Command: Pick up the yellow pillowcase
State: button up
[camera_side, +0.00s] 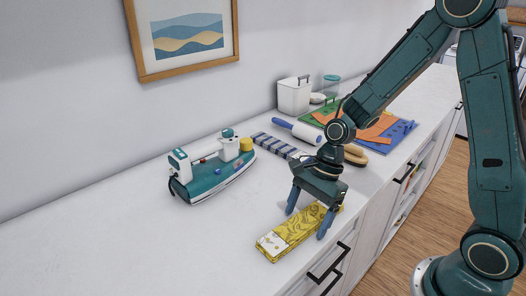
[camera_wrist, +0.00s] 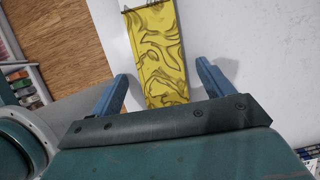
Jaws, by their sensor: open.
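The yellow pillowcase (camera_side: 287,234) is a folded, flat strip with a darker swirl pattern and a white patch at its near-left end. It lies on the white counter close to the front edge. In the wrist view the pillowcase (camera_wrist: 158,55) runs up from between the fingers. My gripper (camera_side: 307,222) is open above its right part, with one blue finger on each side. In the wrist view my gripper (camera_wrist: 162,80) also shows its fingers apart, with the cloth between them and clear of both. The far end of the cloth is partly hidden by my gripper.
A teal and white iron (camera_side: 212,173) stands to the left on the counter (camera_side: 120,240). Behind my gripper are a striped folded cloth (camera_side: 275,145), a blue-handled lint roller (camera_side: 298,131), a brush (camera_side: 355,156), colored cloths (camera_side: 375,128) and a white canister (camera_side: 293,96). The left counter is clear.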

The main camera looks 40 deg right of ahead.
aim_at(307, 218)
dwell(0.4)
jog(key=c, duration=1.1)
jog(key=shift+r, duration=0.15)
notch_tip(307, 218, up, 20)
jog(key=shift+w, duration=0.1)
dwell(0.6)
